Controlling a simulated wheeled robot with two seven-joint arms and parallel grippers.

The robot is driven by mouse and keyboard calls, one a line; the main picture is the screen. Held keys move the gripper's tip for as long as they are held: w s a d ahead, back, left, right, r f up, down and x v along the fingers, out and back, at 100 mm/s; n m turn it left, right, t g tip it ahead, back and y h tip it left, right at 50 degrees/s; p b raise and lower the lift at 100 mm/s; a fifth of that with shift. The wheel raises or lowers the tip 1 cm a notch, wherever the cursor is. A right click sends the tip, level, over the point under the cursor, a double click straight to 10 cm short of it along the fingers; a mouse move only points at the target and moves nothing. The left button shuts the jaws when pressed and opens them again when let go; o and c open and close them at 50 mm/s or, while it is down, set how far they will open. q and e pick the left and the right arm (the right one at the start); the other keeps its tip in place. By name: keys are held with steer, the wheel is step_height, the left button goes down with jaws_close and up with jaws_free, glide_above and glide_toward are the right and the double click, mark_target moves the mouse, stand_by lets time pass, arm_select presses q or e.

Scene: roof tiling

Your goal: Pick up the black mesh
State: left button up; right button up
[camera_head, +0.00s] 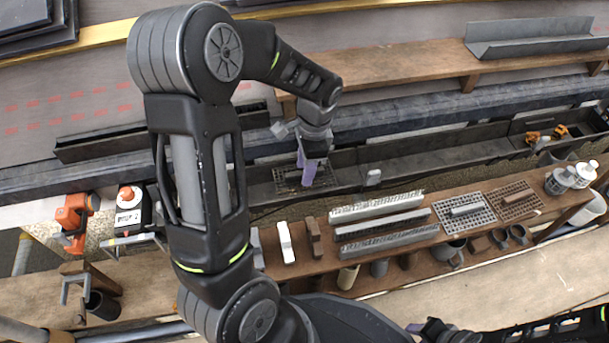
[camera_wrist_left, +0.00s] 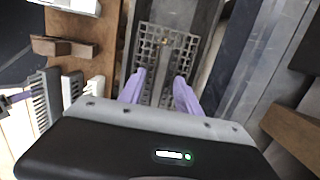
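A dark mesh (camera_head: 285,182) with a square grid lies in the long grey gutter, partly hidden by my left gripper (camera_head: 308,178). The purple fingers of the left gripper (camera_wrist_left: 160,77) are apart, over the near part of the mesh, with nothing visibly clamped. I cannot tell whether they touch it. My right gripper (camera_head: 428,329) is at the bottom edge, mostly cut off or hidden, and its opening cannot be made out.
A wooden shelf (camera_head: 330,262) in front holds comb-like strips (camera_head: 385,222), a grey grid (camera_head: 480,219) and a brown grid (camera_head: 513,213). An orange tool (camera_head: 72,222) and a white-and-black device (camera_head: 130,215) stand at left. A raised plank (camera_head: 400,70) lies behind the gutter.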

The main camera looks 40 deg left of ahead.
arm_select(q)
steer(key=shift+c, duration=0.4)
jaws_close()
